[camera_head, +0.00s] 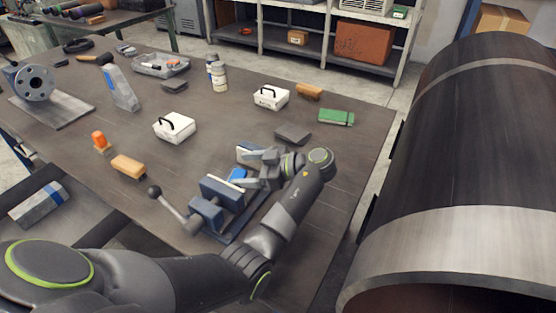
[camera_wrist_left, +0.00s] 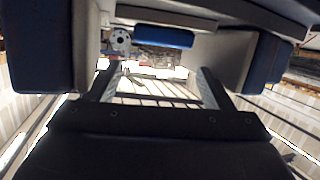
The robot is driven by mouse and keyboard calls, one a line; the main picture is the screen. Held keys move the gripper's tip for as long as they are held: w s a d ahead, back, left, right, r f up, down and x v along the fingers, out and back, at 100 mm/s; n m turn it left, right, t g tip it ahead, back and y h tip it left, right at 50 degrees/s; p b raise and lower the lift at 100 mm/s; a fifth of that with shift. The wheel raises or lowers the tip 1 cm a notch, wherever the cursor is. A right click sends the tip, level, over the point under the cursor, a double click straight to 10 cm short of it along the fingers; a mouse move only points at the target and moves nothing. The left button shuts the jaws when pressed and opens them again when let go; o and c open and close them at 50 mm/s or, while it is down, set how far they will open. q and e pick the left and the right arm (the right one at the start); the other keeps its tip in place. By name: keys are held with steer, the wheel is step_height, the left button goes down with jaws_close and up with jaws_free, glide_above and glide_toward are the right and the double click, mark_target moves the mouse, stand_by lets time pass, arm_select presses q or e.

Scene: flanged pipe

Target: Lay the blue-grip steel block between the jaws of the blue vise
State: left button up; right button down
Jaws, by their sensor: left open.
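The blue vise (camera_head: 221,192) stands on the table, with a long ball-ended handle towards the left. The blue grip of the steel block (camera_head: 237,174) shows between its two jaws. In the left wrist view the blue grip (camera_wrist_left: 163,38) lies crosswise just beyond my fingers, with blue vise parts (camera_wrist_left: 40,45) on both sides. My left gripper (camera_head: 262,169) is at the vise, beside the block; in its wrist view its two fingers (camera_wrist_left: 158,85) are spread apart with nothing between them. The gripper hides much of the block. My right gripper is out of view.
White handled boxes (camera_head: 174,128) (camera_head: 271,97), a dark block (camera_head: 292,134) and a brush-like wooden block (camera_head: 128,166) stand around the vise. A flanged part on a plate (camera_head: 52,108) is at the left. A large dark pipe (camera_head: 465,130) fills the right side.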

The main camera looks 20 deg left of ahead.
arm_select(q)
steer(key=p+v, duration=1.1)
steer(key=shift+d+r+p, duration=0.2)
steer(key=shift+d+p, duration=0.1)
steer(key=shift+p, duration=0.1)
stand_by(0.7)
